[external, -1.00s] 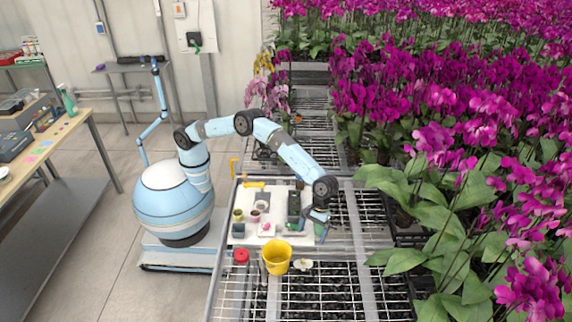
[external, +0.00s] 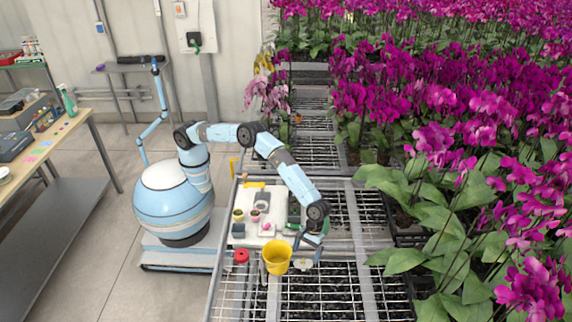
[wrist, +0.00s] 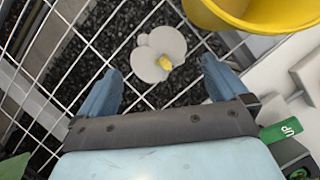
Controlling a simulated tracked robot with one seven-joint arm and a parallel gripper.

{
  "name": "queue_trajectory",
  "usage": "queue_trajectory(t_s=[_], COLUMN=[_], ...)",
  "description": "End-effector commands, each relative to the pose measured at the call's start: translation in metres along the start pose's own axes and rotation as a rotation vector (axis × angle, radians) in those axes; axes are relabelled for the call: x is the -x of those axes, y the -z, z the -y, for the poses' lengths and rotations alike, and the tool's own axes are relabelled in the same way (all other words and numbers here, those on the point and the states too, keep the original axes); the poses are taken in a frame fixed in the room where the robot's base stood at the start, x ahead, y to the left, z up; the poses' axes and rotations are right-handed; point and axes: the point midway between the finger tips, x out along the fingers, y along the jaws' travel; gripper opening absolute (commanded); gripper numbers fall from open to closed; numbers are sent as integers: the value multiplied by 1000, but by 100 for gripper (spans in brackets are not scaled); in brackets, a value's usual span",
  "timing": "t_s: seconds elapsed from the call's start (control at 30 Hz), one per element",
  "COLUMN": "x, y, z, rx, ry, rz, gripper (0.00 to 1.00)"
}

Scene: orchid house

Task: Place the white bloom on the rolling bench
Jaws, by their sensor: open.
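The white bloom (wrist: 158,54) has pale rounded petals and a yellow centre. It lies on the wire mesh of the rolling bench (external: 335,283), just right of the yellow bucket in the external view (external: 303,264). My gripper (wrist: 156,80) is open and empty, with its blue fingers on either side of the bloom and a little short of it in the wrist view. In the external view my gripper (external: 308,250) hangs above the bloom and partly covers it.
The yellow bucket (external: 277,258) stands close beside the bloom. A red-lidded jar (external: 241,256) is further left. A white board (external: 236,197) with small pots lies behind. Magenta orchids crowd the right side. The front mesh is mostly clear.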

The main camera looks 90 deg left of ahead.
Motion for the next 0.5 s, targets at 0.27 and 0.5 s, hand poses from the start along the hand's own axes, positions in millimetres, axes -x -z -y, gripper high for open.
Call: queue_trajectory(t_s=[0.27,0.5], x=[-37,-43], y=[2,2], z=[-1,-2], rx=[-1,0], ry=[1,-1], rz=[0,1], gripper=[100,100])
